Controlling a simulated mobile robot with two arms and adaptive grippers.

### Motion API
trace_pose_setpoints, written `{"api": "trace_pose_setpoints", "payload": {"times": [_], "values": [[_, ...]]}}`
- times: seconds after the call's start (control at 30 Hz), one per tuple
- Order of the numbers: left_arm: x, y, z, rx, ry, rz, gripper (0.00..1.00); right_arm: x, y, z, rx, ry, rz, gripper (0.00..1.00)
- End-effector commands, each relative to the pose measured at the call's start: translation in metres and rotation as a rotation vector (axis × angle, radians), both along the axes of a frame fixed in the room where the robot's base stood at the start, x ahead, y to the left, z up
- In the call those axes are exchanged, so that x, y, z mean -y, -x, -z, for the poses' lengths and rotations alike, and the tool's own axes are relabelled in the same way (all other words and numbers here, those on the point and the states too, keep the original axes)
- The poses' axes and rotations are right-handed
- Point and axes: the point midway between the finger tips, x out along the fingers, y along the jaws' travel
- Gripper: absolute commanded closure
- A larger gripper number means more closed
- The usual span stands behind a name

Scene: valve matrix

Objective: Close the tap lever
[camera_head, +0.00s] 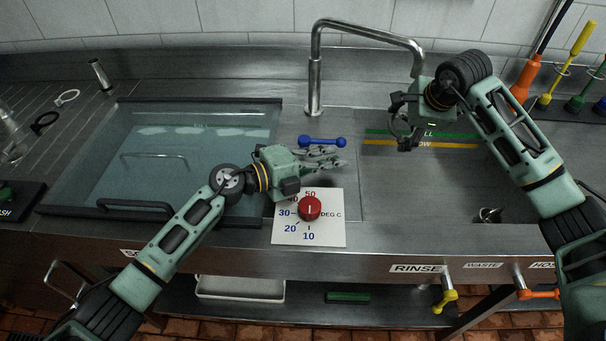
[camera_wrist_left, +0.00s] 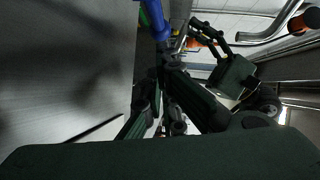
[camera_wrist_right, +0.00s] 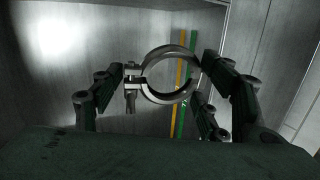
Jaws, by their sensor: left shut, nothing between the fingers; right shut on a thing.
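The blue tap lever (camera_head: 322,141), a bar with a ball at each end, lies roughly level behind the front counter strip, below the steel tap spout (camera_head: 315,75). My left gripper (camera_head: 338,160) is shut and empty just in front of the lever; I cannot tell whether they touch. A blue part, likely the lever, shows at the top of the left wrist view (camera_wrist_left: 155,18), beside the fingers. My right gripper (camera_head: 402,132) is up over the right basin, shut on a metal ring clamp (camera_wrist_right: 170,75), which sits between its fingers in the right wrist view.
A red temperature knob (camera_head: 309,208) on a white dial plate (camera_head: 335,232) stands below my left wrist. The water-filled basin (camera_head: 115,150) is at the left. Yellow (camera_head: 446,300) and orange (camera_head: 538,294) valve handles are on the front edge. Coloured tools stand back right.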

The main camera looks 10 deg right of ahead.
Motion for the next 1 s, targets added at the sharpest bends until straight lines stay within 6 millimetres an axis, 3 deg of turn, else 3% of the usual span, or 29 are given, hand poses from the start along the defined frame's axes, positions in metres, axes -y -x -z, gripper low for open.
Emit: {"api": "trace_pose_setpoints", "payload": {"times": [0.13,0.3,0.53,0.7,1.0], "values": [[-0.007,0.026,-0.003,0.001,-0.002,0.003,1.00,0.000,0.000,-0.001,0.001,0.000,0.000,0.76],[-0.046,0.044,-0.009,-0.001,-0.003,-0.002,1.00,0.000,0.000,-0.001,0.001,0.000,0.000,0.76],[-0.080,0.064,-0.015,-0.002,-0.001,-0.001,1.00,0.000,0.000,0.000,0.001,0.000,0.000,0.76],[-0.090,0.070,-0.018,-0.002,0.001,0.000,1.00,0.000,0.000,-0.001,0.001,0.000,0.000,0.76],[-0.091,0.071,-0.018,-0.002,0.001,0.000,1.00,0.000,0.000,-0.001,0.001,0.000,0.000,0.76]]}}
